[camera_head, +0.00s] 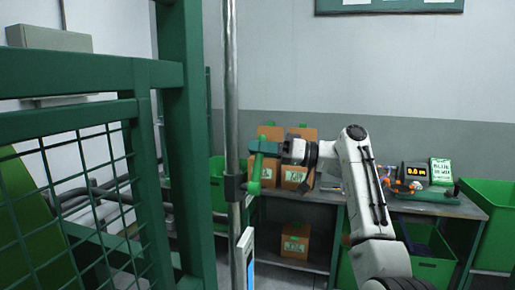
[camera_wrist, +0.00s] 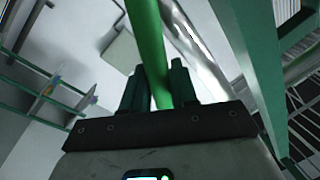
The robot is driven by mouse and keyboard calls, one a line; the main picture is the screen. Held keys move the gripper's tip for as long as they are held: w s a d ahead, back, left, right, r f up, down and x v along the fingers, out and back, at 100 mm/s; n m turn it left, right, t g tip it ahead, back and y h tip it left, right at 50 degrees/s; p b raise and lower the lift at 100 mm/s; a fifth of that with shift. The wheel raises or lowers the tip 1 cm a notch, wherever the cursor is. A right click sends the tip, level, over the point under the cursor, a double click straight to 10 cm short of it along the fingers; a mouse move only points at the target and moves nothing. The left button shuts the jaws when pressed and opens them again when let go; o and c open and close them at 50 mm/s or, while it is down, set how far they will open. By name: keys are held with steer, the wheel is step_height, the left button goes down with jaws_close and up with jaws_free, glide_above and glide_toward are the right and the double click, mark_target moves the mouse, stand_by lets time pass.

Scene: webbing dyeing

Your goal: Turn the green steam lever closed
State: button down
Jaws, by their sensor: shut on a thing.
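The green steam lever (camera_head: 255,178) stands nearly upright beside a vertical steel pipe in the head view, with a rounded lower end near a dark fitting (camera_head: 234,188) on the pipe. My gripper (camera_head: 265,148) reaches in from the right and is shut on the upper part of the lever. In the wrist view, the lever (camera_wrist: 149,40) runs between the two dark green fingers of my gripper (camera_wrist: 158,88). The fingers hide part of the lever.
The steel pipe (camera_head: 231,80) and a green frame with mesh (camera_head: 185,130) stand close on the left. Behind my arm is a bench (camera_head: 440,208) with brown boxes (camera_head: 294,175), a display (camera_head: 415,171) and a white-green bag (camera_head: 441,171). Green bins (camera_head: 490,215) stand at the right.

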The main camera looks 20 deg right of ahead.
steer(key=w+d+f+m+t, duration=0.3)
steer(key=f+m, duration=0.5)
steer(key=m, duration=0.6)
steer(key=shift+w+f+h, duration=0.3)
steer(key=shift+w+h, duration=0.1)
steer(key=shift+w, duration=0.1)
steer(key=shift+f+t, duration=0.1)
steer(key=shift+t, duration=0.3)
steer(key=c, duration=1)
jaws_free()
steer(key=b+v, duration=0.2)
steer(key=v, duration=0.9)
